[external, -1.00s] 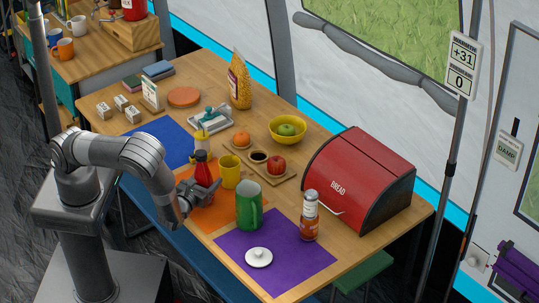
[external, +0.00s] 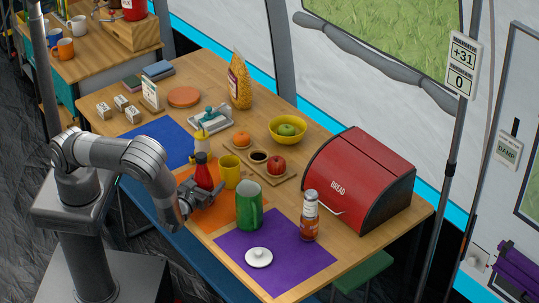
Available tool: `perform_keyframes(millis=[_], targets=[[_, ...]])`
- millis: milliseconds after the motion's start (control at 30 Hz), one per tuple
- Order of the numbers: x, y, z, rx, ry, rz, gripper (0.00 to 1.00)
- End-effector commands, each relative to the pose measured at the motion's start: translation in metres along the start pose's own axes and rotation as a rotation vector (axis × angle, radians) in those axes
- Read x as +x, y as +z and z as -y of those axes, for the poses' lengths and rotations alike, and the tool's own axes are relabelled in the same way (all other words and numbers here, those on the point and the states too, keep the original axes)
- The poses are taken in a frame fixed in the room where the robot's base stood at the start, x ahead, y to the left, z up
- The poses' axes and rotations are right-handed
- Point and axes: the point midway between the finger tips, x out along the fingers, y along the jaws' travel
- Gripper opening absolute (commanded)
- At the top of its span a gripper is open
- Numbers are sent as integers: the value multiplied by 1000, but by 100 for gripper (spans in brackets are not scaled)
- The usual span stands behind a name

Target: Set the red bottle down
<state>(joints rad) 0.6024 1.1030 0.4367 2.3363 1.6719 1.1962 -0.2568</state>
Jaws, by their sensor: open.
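The red bottle (external: 204,175) with a dark cap stands upright on the orange mat (external: 229,223), near the mat's back left part. My gripper (external: 205,194) is open, in front of the bottle's lower part and low over the mat. Part of the bottle's base is hidden behind the gripper, so I cannot tell whether the fingers still touch it.
A yellow mug (external: 229,172) stands close to the bottle's right, and a yellow-tipped bottle (external: 201,143) just behind it. A green pitcher (external: 249,206) stands to the right. The blue mat (external: 160,143) is mostly clear. A lid (external: 259,257) lies on the purple mat (external: 290,262).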

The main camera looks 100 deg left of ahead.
Motion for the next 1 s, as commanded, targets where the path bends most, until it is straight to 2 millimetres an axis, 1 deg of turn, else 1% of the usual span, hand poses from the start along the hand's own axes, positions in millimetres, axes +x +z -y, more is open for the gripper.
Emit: perform_keyframes(millis=[67,167,267,500,633,733,867,1000], targets=[[0,2,0,0,0,0,82],[-11,2,1,0,-3,-1,82],[-30,2,1,-1,-5,-2,82],[-83,2,1,-2,-4,-2,82],[-104,2,1,-1,-3,-2,82],[-114,2,0,-1,-2,0,82],[-119,6,-1,-16,17,-10,82],[-118,22,-7,-95,110,-59,82]])
